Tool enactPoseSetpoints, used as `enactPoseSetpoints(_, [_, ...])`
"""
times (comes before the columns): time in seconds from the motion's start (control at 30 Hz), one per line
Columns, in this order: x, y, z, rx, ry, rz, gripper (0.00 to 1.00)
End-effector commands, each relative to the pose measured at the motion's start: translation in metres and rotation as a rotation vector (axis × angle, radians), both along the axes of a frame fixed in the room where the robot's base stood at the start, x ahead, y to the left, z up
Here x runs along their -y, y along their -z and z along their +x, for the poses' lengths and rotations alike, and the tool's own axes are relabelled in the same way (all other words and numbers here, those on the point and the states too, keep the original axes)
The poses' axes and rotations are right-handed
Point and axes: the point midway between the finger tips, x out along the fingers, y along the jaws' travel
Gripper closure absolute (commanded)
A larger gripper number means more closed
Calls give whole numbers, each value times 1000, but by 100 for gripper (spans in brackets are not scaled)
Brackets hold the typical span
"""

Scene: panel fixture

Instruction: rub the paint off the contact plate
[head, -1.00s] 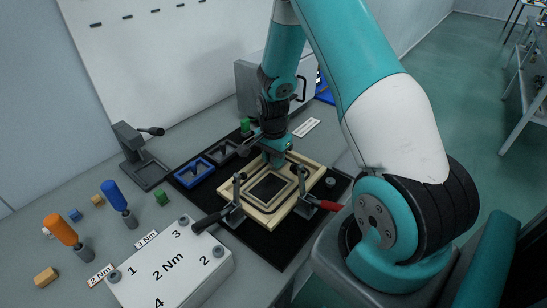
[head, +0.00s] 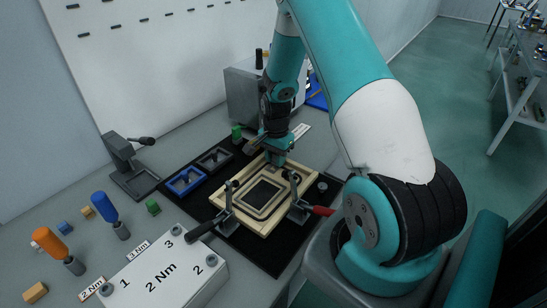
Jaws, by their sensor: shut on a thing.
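A pale wooden-looking panel (head: 246,220) lies on a black mat, with grooved outlines around a dark rectangular centre (head: 263,193). I cannot tell for sure which part is the contact plate, and no paint can be made out. My gripper (head: 277,158) points down at the panel's far edge, beyond the dark centre. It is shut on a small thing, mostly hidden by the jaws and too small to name. I cannot tell whether that thing touches the panel.
Two toggle clamps, with a black handle (head: 206,227) and a red handle (head: 321,210), stand at the panel's near sides. Blue (head: 185,181) and grey (head: 215,159) frames lie to the left. A white numbered box (head: 165,271) and orange (head: 48,242) and blue (head: 109,200) drivers stand nearer.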

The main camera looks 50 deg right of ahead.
Motion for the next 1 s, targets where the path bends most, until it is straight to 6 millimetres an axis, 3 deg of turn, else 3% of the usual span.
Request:
enactPoseSetpoints(0.03, [7,-1,-2,0,13,-18,90])
enactPoseSetpoints(0.13, [3,-1,-3,-1,14,-17,90])
enactPoseSetpoints(0.4, [-24,1,-4,-1,7,-14,90])
enactPoseSetpoints(1.0, [-63,4,-10,-7,0,-3,90])
